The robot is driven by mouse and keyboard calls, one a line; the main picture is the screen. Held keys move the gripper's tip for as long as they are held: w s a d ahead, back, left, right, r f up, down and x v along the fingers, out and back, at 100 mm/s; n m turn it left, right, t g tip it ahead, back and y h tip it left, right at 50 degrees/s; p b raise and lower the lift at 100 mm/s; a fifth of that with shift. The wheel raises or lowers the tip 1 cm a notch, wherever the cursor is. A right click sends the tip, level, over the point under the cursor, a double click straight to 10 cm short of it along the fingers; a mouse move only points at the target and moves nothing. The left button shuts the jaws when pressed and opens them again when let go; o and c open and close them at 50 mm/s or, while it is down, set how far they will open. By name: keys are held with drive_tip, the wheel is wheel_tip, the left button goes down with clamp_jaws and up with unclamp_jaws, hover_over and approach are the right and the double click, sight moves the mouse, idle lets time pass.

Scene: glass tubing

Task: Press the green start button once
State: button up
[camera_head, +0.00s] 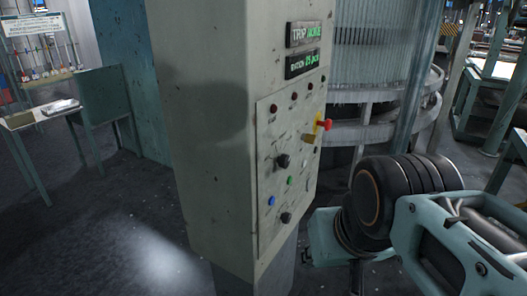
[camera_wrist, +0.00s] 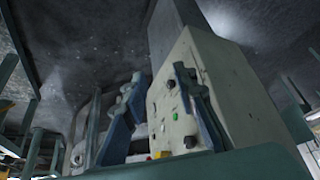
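The green button (camera_head: 290,180) is a small round button on the control panel (camera_head: 262,217) of a pale grey cabinet, between two black knobs. In the wrist view the panel appears upside down, and a small green spot that looks like the button (camera_wrist: 174,116) shows between the fingers. My gripper (camera_wrist: 160,74) is open and empty, its two bluish fingers spread with the panel beyond them. It looks apart from the panel, but I cannot tell the exact distance. In the head view the fingertips are not clearly seen; my arm is at the lower right of the panel.
A blue button (camera_head: 271,200) and black knobs (camera_head: 283,160) (camera_head: 286,217) sit close to the green button. A red emergency stop (camera_head: 326,124) with yellow parts sticks out higher on the right. Machinery with glass tubes (camera_head: 375,60) stands behind. Floor at left is clear.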

clamp_jaws()
idle(1.1)
